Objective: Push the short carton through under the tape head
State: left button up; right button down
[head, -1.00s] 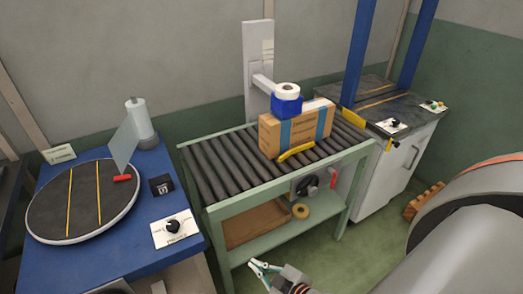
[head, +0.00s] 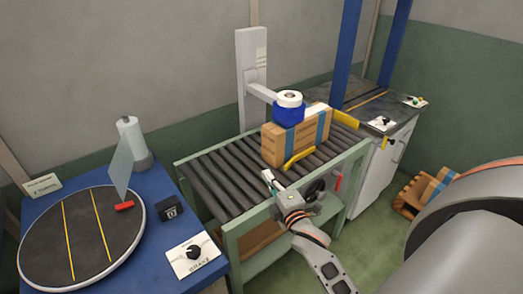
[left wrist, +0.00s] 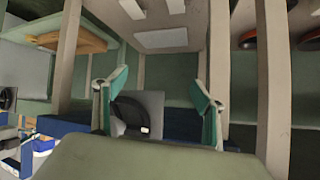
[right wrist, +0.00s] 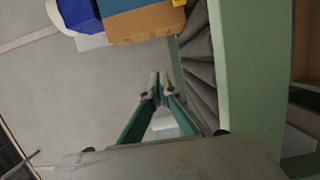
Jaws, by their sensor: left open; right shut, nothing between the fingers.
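The brown carton (head: 273,146) with blue bands stands on the roller conveyor (head: 212,172), at the tape head (head: 288,112), a blue block with a white roll on an arm from a grey post. The tape head hides part of the carton's top. My left gripper (left wrist: 158,90) is open and empty.
A yellow guide (head: 299,158) lies along the carton's near side. The rollers left of the carton are clear. A blue table with a round turntable (head: 82,238) stands left. Blue posts (head: 345,55) rise beyond the carton. A pallet with a carton (head: 418,192) is on the floor at right.

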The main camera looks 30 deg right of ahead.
aim_at(263, 155)
jog(key=shift+w+d+r, duration=0.1)
jog(key=shift+w+r, duration=0.1)
jog(key=shift+w, duration=0.1)
jog(key=w, duration=0.3)
jog(key=shift+w+d, duration=0.15)
jog(key=shift+d, duration=0.15)
jog(key=w, duration=0.3)
jog(key=w+d, duration=0.1)
jog(key=w, duration=0.2)
jog(key=shift+d+b, duration=0.2)
jog(key=shift+b, duration=0.1)
jog(key=shift+d, duration=1.2)
pick_arm(q)
jog(key=shift+s+a+f, duration=0.2)
jog(key=shift+s+f, duration=0.35)
jog(key=shift+s, duration=0.35)
pick_arm(e)
jog(key=shift+d, duration=0.6)
pick_arm(q)
jog(key=shift+g, duration=0.3)
